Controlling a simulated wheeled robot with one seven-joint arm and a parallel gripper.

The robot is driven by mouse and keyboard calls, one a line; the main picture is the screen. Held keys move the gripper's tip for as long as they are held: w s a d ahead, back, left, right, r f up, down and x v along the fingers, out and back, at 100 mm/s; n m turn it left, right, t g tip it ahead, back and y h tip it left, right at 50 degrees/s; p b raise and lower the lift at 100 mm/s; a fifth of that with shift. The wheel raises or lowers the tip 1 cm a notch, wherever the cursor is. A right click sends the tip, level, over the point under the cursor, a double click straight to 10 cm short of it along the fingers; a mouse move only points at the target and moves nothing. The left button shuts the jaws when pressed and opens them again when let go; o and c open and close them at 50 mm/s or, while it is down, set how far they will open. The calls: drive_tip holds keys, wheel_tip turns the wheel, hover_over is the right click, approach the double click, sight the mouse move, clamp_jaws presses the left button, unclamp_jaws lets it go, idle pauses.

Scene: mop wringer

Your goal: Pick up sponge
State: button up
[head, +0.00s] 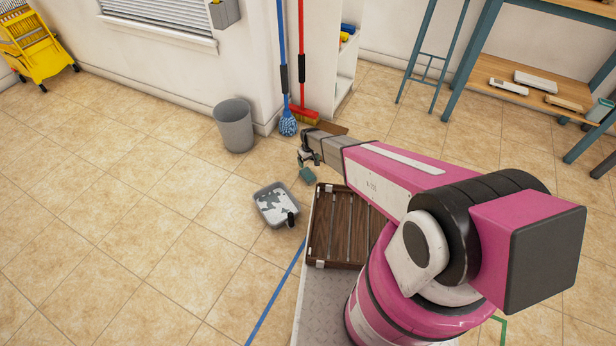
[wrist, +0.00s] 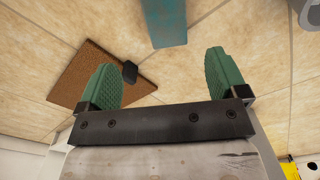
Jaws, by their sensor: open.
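In the wrist view the sponge (wrist: 165,20) is at the top edge, partly cut off, ahead of the gap between the fingers. My gripper (wrist: 160,60) is open, with its two green ribbed fingers wide apart and nothing between them. The sponge looks apart from both fingers. I cannot tell its exact height relative to the floor.
A grey paint tray (head: 268,211) with a black-handled item lies on the floor. A grey bin (head: 234,128), a blue mop (head: 288,125) and a red broom (head: 304,115) stand by the wall. A dark wooden crate (head: 322,225) sits beside my arm.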

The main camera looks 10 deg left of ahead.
hover_over(308, 174)
drive_tip(key=f, duration=0.5)
drive_tip(key=shift+w+f, duration=0.2)
drive_tip(key=shift+w, duration=0.15)
drive_tip(key=shift+s+a+f, duration=0.1)
drive_tip(key=shift+s+f, duration=0.05)
drive_tip(key=shift+f, duration=1.3)
drive_tip(key=shift+s+f, duration=0.15)
drive_tip(key=shift+f, duration=1.3)
drive_tip(key=c, duration=1)
